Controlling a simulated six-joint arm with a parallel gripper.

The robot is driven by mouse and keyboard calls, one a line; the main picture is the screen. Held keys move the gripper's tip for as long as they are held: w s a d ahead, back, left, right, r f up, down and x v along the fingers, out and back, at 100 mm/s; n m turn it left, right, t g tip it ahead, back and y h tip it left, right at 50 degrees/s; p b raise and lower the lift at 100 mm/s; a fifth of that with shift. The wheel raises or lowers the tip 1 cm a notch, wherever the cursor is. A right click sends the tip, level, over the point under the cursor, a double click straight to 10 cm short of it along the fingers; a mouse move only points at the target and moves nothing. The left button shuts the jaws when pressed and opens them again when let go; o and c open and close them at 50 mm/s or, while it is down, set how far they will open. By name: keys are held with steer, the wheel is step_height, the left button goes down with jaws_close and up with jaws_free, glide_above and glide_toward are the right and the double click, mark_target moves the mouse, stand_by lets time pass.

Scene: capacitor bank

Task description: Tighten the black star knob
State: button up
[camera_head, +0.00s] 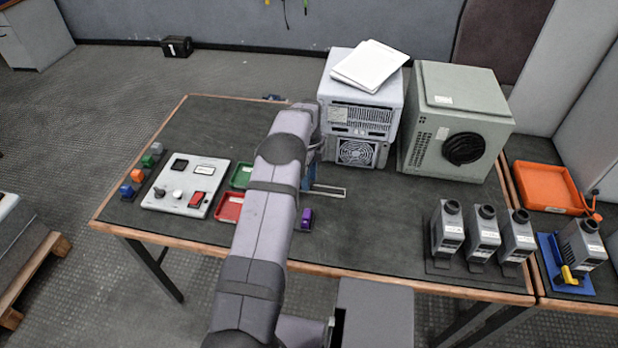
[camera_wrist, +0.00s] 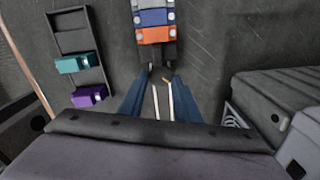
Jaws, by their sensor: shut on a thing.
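My gripper (camera_wrist: 161,77) points down at the bench, with its blue fingers on both sides of two pale parallel rails. The fingers are closed on a small dark part (camera_wrist: 163,71) at the near end of a row of modules, which I take to be the black star knob. Its star shape cannot be made out. The row holds an orange module (camera_wrist: 156,35), a blue one (camera_wrist: 154,17) and a grey one behind. In the head view my arm hides the knob and the row; a pale slotted rail (camera_head: 330,191) sticks out right of my gripper.
A switch panel (camera_head: 187,185) and red tray (camera_head: 229,208) lie left.

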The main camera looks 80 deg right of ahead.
steer(key=shift+a+m, duration=0.1)
steer(key=shift+m, duration=1.3)
steer(key=o, duration=1)
steer(key=shift+c, duration=0.2)
steer(key=shift+r, duration=0.1)
steer(key=shift+r+p, duration=2.25)
steer(key=shift+r, duration=1.2)
